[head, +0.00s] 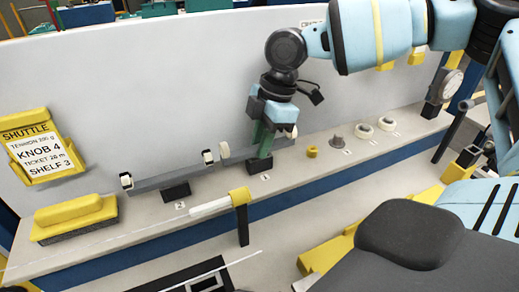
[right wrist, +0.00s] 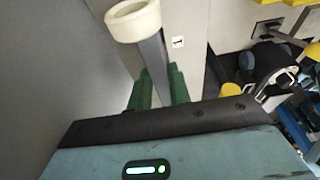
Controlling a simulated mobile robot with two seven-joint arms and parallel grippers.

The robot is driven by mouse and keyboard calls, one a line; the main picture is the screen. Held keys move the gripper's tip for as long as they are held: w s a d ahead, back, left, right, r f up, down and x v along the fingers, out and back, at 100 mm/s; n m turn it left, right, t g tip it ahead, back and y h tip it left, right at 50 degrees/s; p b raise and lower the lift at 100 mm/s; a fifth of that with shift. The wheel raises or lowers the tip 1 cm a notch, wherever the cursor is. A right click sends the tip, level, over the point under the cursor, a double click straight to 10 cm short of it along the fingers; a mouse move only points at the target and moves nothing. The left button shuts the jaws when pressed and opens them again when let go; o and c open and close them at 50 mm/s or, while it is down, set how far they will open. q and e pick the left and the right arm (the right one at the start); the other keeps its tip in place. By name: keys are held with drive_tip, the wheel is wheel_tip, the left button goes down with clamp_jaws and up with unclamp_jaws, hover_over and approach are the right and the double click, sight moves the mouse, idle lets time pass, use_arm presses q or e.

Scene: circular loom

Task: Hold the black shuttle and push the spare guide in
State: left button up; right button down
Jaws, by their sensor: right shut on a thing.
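The shuttle shows as a long dark grey bar (head: 153,182) lying along the bench top on black supports, with pale rollers or guides (head: 208,156) along it. My right gripper (head: 262,145) points down over the bar's right part, and its green fingers are shut on it. In the right wrist view the grey bar (right wrist: 153,65) runs between the green fingers (right wrist: 160,92), with a white ring (right wrist: 133,20) at its end. I cannot tell which white piece is the spare guide. My left gripper is not in view.
Two white rings (head: 363,131), a grey cone (head: 336,142) and a small yellow piece (head: 312,152) stand right of the bar. A yellow block on a brush (head: 75,212) is at left. A pale wall (head: 180,85) rises behind.

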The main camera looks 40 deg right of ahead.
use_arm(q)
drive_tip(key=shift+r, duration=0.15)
use_arm(e)
drive_tip(key=shift+r, duration=0.35)
drive_tip(key=shift+r+p, duration=0.9)
drive_tip(key=shift+r, duration=1.4)
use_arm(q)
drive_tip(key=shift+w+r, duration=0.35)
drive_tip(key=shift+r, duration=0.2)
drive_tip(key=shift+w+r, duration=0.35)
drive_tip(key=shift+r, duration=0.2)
use_arm(e)
drive_tip(key=shift+f, duration=0.1)
